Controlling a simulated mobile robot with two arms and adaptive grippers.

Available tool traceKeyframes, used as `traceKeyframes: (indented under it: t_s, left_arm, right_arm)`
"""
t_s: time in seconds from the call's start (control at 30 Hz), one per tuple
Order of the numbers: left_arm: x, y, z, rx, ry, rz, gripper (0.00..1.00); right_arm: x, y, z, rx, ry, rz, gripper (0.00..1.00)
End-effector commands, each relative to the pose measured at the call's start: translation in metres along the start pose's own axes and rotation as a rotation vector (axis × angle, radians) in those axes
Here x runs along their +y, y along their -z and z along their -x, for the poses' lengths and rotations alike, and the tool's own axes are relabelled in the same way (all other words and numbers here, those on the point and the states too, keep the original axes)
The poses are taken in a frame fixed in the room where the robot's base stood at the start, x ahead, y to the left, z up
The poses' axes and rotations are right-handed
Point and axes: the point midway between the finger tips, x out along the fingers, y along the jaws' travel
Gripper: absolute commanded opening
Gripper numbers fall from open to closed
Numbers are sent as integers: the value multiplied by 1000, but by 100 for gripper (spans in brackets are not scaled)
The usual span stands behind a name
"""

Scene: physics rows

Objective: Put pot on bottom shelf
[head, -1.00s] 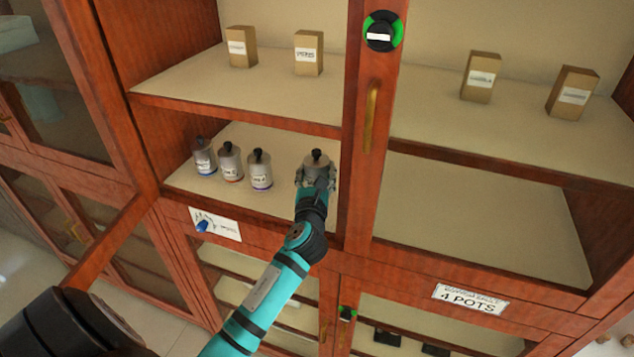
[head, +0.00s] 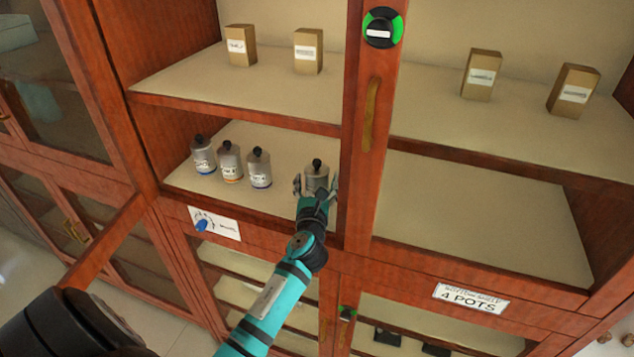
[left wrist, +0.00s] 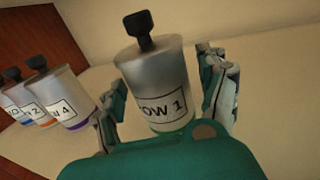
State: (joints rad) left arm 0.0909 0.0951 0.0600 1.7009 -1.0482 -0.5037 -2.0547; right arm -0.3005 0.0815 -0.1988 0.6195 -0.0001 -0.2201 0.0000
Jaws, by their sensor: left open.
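A grey pot (head: 316,177) with a black knob stands upright on the cabinet's lower left shelf (head: 235,195), near the middle post. In the left wrist view this pot (left wrist: 155,75) has a white label ending in "OW 1" and a green band at its base. My left gripper (head: 316,188) is open, with its fingers on either side of the pot; in the left wrist view a small gap shows at the right finger. Three more pots, such as the near one (head: 259,169), stand in a row to the left. My right gripper is not in view.
Small brown boxes (head: 308,52) stand on the shelf above. The middle post (head: 365,150) is close on the pot's right. The lower right shelf (head: 470,220) is bare. A sign reading "4 POTS" (head: 470,298) is below it.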

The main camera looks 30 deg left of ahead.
Motion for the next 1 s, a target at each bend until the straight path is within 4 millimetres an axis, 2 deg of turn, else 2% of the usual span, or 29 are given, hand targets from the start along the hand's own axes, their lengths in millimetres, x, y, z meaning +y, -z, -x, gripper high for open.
traceKeyframes:
  t_s: [0.17,0.4,0.6,1.0]
  left_arm:
    - [0,-2,4,0,1,0,75]
    - [0,0,45,0,1,0,75]
    - [0,-2,70,-1,0,1,75]
    - [0,-3,75,-1,0,1,75]
  right_arm:
    - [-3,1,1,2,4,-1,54]
    - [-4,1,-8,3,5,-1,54]
    - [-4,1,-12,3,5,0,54]
    - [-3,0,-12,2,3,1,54]
